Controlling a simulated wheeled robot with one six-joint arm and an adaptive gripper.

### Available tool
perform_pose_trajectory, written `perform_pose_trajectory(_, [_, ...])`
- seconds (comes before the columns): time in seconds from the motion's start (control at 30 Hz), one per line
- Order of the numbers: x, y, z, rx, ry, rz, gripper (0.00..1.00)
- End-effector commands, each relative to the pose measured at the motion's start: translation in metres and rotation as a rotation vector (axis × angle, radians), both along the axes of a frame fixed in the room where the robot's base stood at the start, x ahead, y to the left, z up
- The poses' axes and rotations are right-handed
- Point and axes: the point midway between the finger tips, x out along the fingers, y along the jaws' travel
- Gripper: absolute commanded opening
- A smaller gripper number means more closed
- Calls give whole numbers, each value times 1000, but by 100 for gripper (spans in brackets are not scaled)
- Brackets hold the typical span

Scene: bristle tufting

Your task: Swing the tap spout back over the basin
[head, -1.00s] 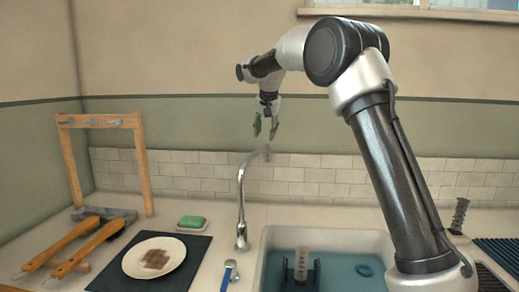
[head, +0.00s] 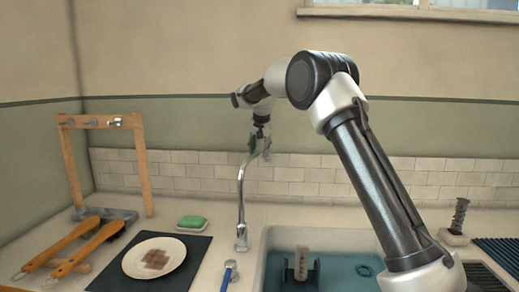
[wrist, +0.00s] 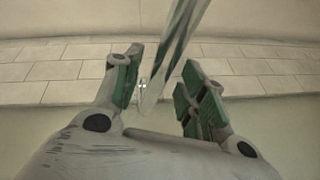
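The tap spout (head: 241,195) is a thin silver pipe. It rises from the counter left of the basin (head: 330,234) and curves back toward the tiled wall, not over the basin. My gripper (head: 259,152) points down at the spout's upper end. In the wrist view the gripper (wrist: 157,90) has its green-padded fingers apart, with the spout (wrist: 170,65) between them. A gap shows on the right side; contact on the left is unclear. The basin holds bluish water.
A dark mat with a plate (head: 155,257) and a green sponge (head: 191,221) lie left of the tap. A blue-handled tool (head: 229,272) lies by the basin. A wooden rack (head: 145,165) stands at far left. A dark rack (head: 301,268) stands in the water.

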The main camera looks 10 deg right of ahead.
Motion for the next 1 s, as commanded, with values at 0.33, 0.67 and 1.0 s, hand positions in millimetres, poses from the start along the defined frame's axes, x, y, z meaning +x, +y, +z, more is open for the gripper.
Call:
perform_pose_trajectory(0.33, [0, 0, 0, 0, 0, 0, 0])
perform_pose_trajectory(0.67, [-5, -7, 1, -1, -1, -42, 0])
perform_pose_trajectory(1.0, [-34, -42, 1, -1, 0, -269, 0])
